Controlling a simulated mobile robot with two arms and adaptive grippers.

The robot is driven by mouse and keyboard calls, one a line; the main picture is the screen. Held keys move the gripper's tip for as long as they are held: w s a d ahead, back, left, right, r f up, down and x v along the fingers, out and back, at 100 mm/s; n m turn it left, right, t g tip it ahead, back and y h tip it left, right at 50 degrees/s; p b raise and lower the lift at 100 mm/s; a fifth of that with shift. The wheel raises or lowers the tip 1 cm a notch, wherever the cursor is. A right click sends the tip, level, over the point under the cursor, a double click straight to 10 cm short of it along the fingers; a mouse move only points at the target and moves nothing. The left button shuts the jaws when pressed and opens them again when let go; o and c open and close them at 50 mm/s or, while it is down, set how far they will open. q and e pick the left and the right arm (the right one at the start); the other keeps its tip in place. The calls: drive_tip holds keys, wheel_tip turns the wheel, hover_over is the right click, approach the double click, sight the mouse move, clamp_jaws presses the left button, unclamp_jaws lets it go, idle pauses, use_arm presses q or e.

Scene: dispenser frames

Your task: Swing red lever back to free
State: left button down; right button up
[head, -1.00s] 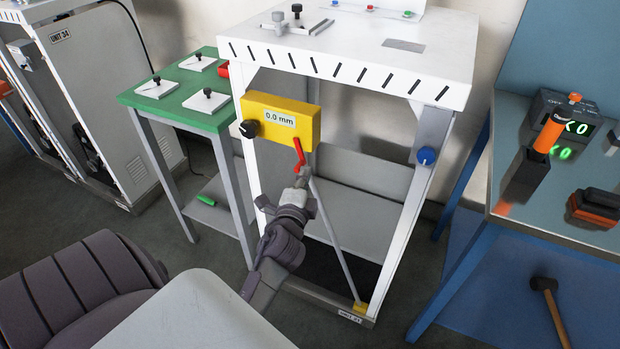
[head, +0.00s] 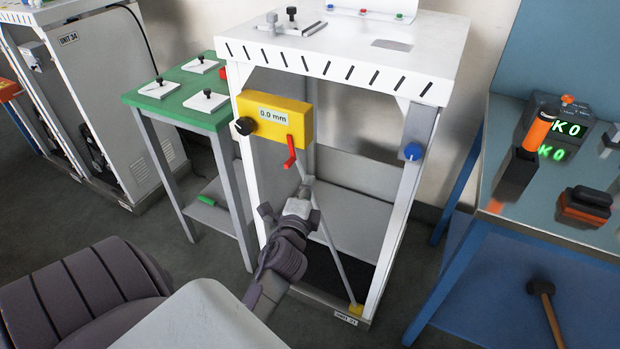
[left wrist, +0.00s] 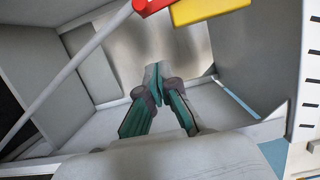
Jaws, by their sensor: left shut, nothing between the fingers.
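The red lever (head: 290,152) hangs down from the right part of the yellow box (head: 297,124), its lower end bent toward the left. The box's display reads 0.0 mm, and a black knob (head: 244,126) sits on its left end. My left gripper (head: 306,184) is below the lever and apart from it, with its fingers shut and empty. In the left wrist view the lever's end (left wrist: 146,6) shows at the top edge, beside a corner of the yellow box (left wrist: 205,9), with the shut fingertips (left wrist: 164,75) below. My right gripper is not in view.
The white frame (head: 410,180) surrounds the space below the box. A thin grey rod (head: 332,245) slants down to a yellow foot. A green table (head: 180,90) stands left; a blue bench (head: 560,210) with a KO display stands right.

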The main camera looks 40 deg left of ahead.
use_arm(q)
drive_tip(key=b+v, duration=0.1)
drive_tip(key=v, duration=0.6)
drive_tip(key=shift+s, duration=0.2)
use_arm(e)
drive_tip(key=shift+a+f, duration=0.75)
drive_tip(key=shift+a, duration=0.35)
use_arm(q)
drive_tip(key=shift+a+f, duration=0.1)
drive_tip(key=shift+f, duration=0.05)
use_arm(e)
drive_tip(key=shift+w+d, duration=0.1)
